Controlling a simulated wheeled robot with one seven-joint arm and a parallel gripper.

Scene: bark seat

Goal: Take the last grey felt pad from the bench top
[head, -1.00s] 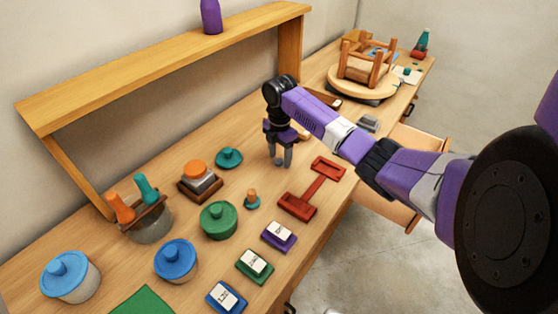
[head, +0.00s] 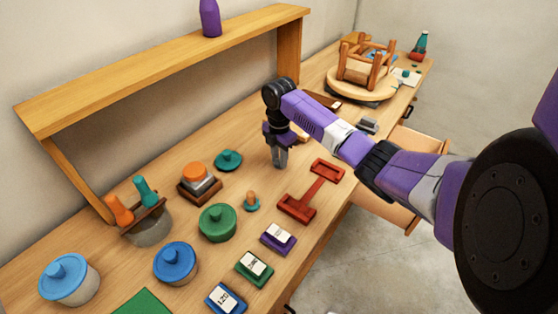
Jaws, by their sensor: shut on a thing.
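My gripper (head: 280,163), with grey fingers, points down at the bench top (head: 330,225), left of the red H-shaped tray and behind the teal-based knob. Its fingers are drawn close together, shut on the grey felt pad. The pad is too small and too like the fingers in colour to make out between them. I cannot tell whether the fingertips touch the wood. No other loose pad shows clearly on the bench.
The red tray (head: 311,191) is close to the right. A green lidded pot (head: 217,223) and orange-topped block (head: 197,178) stand nearer. An upturned stool (head: 367,66) is at the back. A drawer (head: 392,211) stands open at right. A wooden shelf (head: 150,71) overhangs the left.

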